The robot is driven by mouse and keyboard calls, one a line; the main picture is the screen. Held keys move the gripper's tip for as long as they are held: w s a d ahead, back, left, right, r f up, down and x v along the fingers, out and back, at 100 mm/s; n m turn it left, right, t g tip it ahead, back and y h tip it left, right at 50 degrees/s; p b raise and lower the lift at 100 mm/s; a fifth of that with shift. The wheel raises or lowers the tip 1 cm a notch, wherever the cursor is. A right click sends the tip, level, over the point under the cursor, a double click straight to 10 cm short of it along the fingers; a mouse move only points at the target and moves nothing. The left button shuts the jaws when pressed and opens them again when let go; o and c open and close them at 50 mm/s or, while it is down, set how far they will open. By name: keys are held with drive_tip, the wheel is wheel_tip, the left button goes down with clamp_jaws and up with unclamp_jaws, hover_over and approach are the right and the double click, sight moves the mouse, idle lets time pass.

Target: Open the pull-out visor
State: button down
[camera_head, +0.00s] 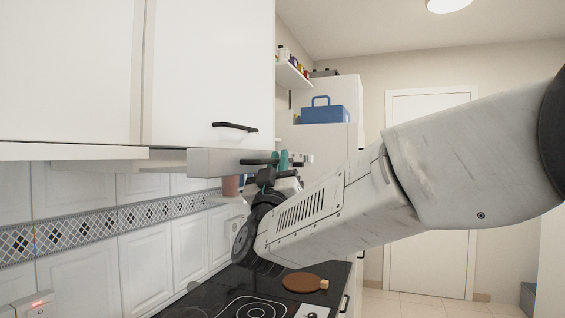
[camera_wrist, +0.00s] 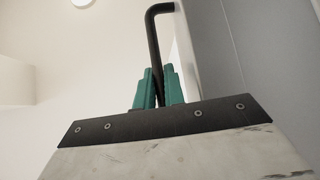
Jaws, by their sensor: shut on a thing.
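The visor (camera_head: 228,163) is a pale grey flat panel under the white wall cabinet, above the hob. Its dark bar handle (camera_head: 257,161) sticks out at its right end; I cannot tell how far out the visor stands. My gripper (camera_head: 284,159), with green fingers, is at this handle. In the wrist view the black bent handle (camera_wrist: 154,45) runs down between the green fingers of my gripper (camera_wrist: 158,88), which are shut on it. A grey panel (camera_wrist: 240,45) lies to the right there. My wrist hides part of the handle area in the head view.
The black hob (camera_head: 245,300) lies below, with a round brown board (camera_head: 302,283) on it. The cabinet door above has its own black handle (camera_head: 235,127). A blue toolbox (camera_head: 323,114) stands beyond. Open floor (camera_head: 420,306) shows at right, before a white door (camera_head: 428,260).

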drive_tip(key=c, duration=1.8)
unclamp_jaws()
drive_tip(key=shift+o, duration=0.2)
drive_tip(key=d+v, duration=0.1)
drive_tip(key=v, duration=0.6)
drive_tip(key=shift+s+a+f, duration=0.3)
drive_tip(key=shift+a, duration=0.2)
